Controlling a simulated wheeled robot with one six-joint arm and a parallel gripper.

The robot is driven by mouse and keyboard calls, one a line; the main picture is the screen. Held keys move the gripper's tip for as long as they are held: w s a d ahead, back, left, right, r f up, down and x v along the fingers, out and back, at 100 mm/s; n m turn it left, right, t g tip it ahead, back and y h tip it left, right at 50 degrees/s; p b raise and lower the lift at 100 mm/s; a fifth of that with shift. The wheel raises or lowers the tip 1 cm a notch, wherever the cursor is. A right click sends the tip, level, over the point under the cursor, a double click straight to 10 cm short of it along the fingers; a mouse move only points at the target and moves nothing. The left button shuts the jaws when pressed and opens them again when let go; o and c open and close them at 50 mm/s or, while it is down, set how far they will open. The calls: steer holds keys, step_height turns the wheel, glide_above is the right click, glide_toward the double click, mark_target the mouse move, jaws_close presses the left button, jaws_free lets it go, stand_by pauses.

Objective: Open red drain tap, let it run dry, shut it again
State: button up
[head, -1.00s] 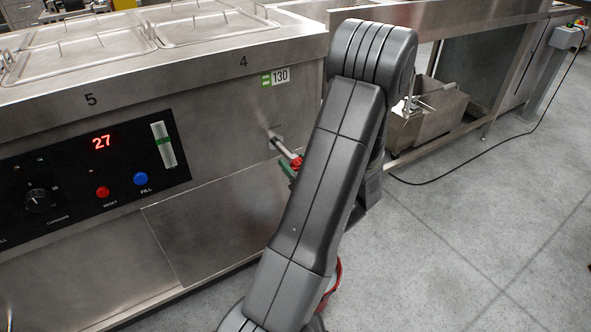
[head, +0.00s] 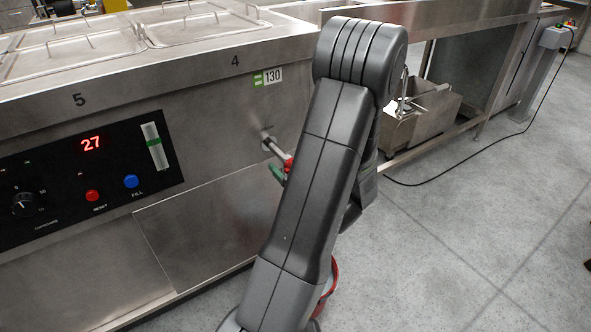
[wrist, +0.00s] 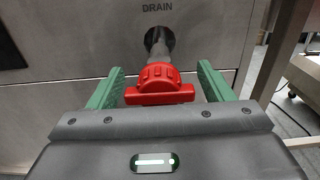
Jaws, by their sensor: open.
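The red drain tap (wrist: 160,84) is on a short metal pipe below the word DRAIN in the wrist view. Its bar handle lies crosswise to the pipe. In the head view the red tap (head: 288,164) shows only partly, behind my arm. My gripper (wrist: 160,66) is open, with one green finger on each side of the tap and a visible gap on both sides. In the head view a green finger (head: 278,174) shows just under the tap. The tap's outlet is hidden, and I see no running water.
The steel unit's panel (head: 88,182) shows a red 27, beside a level strip (head: 155,146) with a green band. A red rim (head: 334,272) shows low behind my arm. A steel bin (head: 425,115) and a black cable (head: 470,165) are on the right, with open floor in front.

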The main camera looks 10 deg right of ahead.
steer(key=p+v, duration=0.2)
steer(key=v, duration=1.1)
steer(key=shift+s, duration=0.35)
steer(key=b+x, duration=0.2)
steer(key=x, duration=1.2)
steer(key=shift+d, duration=0.1)
